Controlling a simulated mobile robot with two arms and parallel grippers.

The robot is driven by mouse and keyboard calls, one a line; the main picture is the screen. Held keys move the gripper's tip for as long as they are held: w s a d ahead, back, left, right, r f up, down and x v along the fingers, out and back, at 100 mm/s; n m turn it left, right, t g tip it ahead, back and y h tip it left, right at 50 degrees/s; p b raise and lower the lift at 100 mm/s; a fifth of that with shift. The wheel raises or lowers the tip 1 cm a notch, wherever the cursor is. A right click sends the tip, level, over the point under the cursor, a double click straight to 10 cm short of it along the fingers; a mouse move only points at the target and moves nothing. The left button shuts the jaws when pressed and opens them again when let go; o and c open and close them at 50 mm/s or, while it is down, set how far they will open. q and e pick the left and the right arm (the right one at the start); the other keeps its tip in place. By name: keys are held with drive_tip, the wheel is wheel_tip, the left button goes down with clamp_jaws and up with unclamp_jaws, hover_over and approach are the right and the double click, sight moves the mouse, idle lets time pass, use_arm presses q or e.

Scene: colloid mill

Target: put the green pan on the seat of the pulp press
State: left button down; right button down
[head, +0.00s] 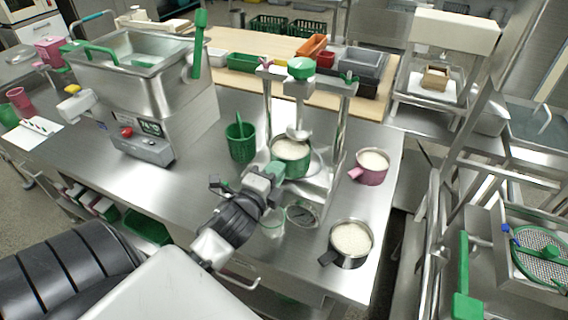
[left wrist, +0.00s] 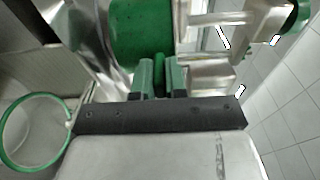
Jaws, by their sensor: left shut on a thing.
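The green pan (head: 291,149), filled with pale grainy stuff, is between the two posts of the pulp press (head: 342,128), below its plunger. The press has a green knob on top and a shiny metal base. The pan hides the seat, so I cannot tell whether it touches it. My left gripper (head: 274,172) is shut on the pan's handle, at its near left side. In the left wrist view the green pan (left wrist: 138,35) is just beyond the left fingers (left wrist: 160,76), which close on the handle. My right gripper is not in view.
A pink pan (head: 370,166) stands right of the press and a black-handled pan (head: 350,238) in front right. A dial gauge (head: 302,215) and a clear glass (head: 271,224) are near the base. A green utensil holder (head: 241,140) and the mill (head: 140,85) are left.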

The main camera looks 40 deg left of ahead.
sight(284, 161)
use_arm(q)
drive_tip(key=w, duration=0.4)
drive_tip(key=shift+a+r+p, duration=0.2)
drive_tip(key=shift+a+p, duration=0.1)
drive_tip(key=shift+w+f, duration=0.1)
drive_tip(key=shift+f, duration=0.8)
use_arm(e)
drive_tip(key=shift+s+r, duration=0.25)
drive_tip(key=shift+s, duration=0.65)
